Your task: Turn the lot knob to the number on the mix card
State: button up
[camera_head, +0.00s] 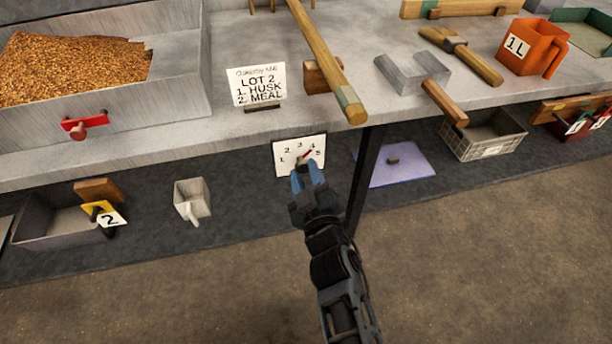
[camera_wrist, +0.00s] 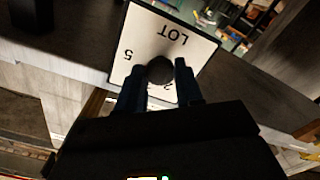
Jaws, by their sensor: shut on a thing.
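The mix card (camera_head: 258,86) stands on the counter edge and reads "LOT 2, 1. HUSK, 2. MEAL". Below the edge hangs the white lot dial plate (camera_head: 286,156), numbered 1 to 5 in an arc. A red pointer mark on it leans up and right, toward the 4. My gripper (camera_head: 307,170) is at the plate from below, its blue fingers around the lot knob, which they mostly hide in the head view. In the wrist view the dark round knob (camera_wrist: 160,69) sits between the fingertips, with the plate (camera_wrist: 150,28) upside down behind; "LOT" and 5 are legible.
A counter leg (camera_head: 364,180) stands just right of my gripper. A grain bin (camera_head: 180,85) is on the counter at left. A wooden-handled tool (camera_head: 325,62) overhangs the edge above the dial. A metal scoop (camera_head: 190,202) and a purple board (camera_head: 400,172) lie below.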

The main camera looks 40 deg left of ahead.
jog(key=shift+n, duration=0.6)
jog(key=o, duration=1)
jog(key=shift+d, duration=0.1)
jog(key=shift+p+v, duration=2.05)
jog(key=shift+v, duration=1.8)
